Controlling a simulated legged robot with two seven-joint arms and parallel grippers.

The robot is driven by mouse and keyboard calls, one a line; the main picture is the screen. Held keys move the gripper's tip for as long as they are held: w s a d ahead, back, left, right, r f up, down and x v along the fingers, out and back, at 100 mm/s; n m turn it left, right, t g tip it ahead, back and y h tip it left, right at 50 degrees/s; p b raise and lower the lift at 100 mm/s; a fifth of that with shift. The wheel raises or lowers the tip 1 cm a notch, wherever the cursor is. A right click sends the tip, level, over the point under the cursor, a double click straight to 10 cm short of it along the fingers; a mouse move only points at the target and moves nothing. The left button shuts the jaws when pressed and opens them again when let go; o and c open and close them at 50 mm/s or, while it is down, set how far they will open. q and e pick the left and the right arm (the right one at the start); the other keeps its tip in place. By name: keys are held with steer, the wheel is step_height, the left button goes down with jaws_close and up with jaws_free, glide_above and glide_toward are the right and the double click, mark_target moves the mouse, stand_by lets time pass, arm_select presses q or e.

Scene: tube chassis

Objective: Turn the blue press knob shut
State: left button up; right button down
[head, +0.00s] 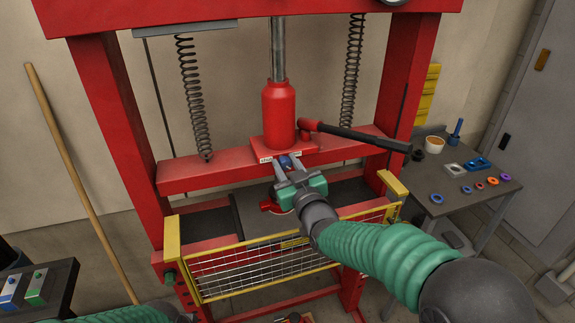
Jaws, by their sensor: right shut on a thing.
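The blue press knob (285,161) sits low on the front of the red base plate under the red bottle jack (280,115). A white label (266,160) is to its left and another is to its right. My right gripper (286,169) reaches up from the lower right, with its two grey fingers on either side of the knob and shut on it. The fingers hide part of the knob, and its turn angle cannot be read. A green sleeve of my left arm shows at the bottom left edge; its gripper is out of view.
A yellow-framed mesh guard (235,271) stands below my right gripper. The black pump handle (360,137) sticks out right of the jack. Red press posts flank the work area. A grey side table (450,205) with small parts is at the right. A wooden pole (80,180) leans left.

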steer(key=shift+a+f, duration=0.1)
steer(key=shift+f, duration=0.05)
steer(key=shift+f+m+b, duration=0.15)
steer(key=shift+m+b, duration=0.8)
steer(key=shift+m, duration=0.35)
steer(key=m+b, duration=0.2)
steer(key=m, duration=0.3)
steer(key=shift+m+b, duration=0.3)
steer(key=m+b, duration=0.2)
steer(key=m, duration=0.3)
steer(key=shift+f, duration=0.15)
steer(key=shift+m+h+b, duration=0.3)
steer(key=shift+m+b, duration=0.65)
steer(key=shift+m, duration=1.65)
steer(key=c, duration=1.1)
jaws_free()
steer(key=shift+o, duration=0.2)
steer(key=shift+r, duration=0.25)
